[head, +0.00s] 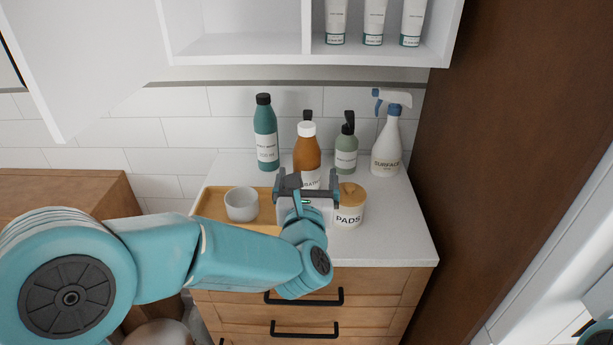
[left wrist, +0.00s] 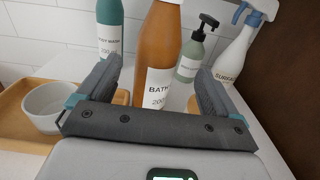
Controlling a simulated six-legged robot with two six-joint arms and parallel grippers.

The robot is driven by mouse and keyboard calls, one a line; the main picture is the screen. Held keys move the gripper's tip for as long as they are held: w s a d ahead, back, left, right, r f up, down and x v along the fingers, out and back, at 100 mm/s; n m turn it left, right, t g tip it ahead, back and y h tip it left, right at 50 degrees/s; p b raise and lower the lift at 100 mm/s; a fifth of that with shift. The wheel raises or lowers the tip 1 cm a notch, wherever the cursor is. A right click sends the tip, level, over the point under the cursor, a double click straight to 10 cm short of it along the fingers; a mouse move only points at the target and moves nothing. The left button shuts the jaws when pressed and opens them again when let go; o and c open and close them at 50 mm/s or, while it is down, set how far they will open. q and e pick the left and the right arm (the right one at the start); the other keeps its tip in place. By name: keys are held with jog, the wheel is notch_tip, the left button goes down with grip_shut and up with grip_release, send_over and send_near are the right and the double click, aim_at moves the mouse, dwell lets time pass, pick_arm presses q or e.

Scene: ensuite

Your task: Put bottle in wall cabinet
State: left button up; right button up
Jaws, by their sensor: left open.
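An amber bottle with a white cap (head: 307,150) stands upright on the white counter. Its label starts with "BATH", and it also shows in the left wrist view (left wrist: 157,45). My left gripper (head: 306,180) is open in front of it. In the left wrist view the bottle lines up between the two fingers (left wrist: 159,70); I cannot tell whether the fingertips reach around it. Its lower part is hidden by the gripper. The white wall cabinet (head: 235,47) is above the counter, its door (head: 85,55) open to the left. My right gripper is out of view.
A teal bottle (head: 265,135), a green pump bottle (head: 346,150) and a white spray bottle (head: 387,145) stand behind. A lidded PADS jar (head: 349,207) is right of the gripper. A white cup (head: 241,204) is on a wooden tray (head: 212,205). Tubes (head: 373,22) occupy the cabinet's right compartment.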

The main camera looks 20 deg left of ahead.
aim_at(306, 168)
pick_arm(q)
jog(key=x, duration=0.3)
jog(key=shift+w+a+r, duration=0.1)
jog(key=shift+w+a, duration=0.1)
jog(key=p+x, duration=0.2)
jog(key=x, duration=0.2)
jog(key=shift+w+a, duration=0.15)
jog(key=shift+w, duration=0.05)
jog(key=shift+w+p, duration=0.3)
jog(key=shift+w, duration=0.1)
jog(key=shift+a, duration=0.1)
grip_shut()
jog(key=shift+r, duration=0.1)
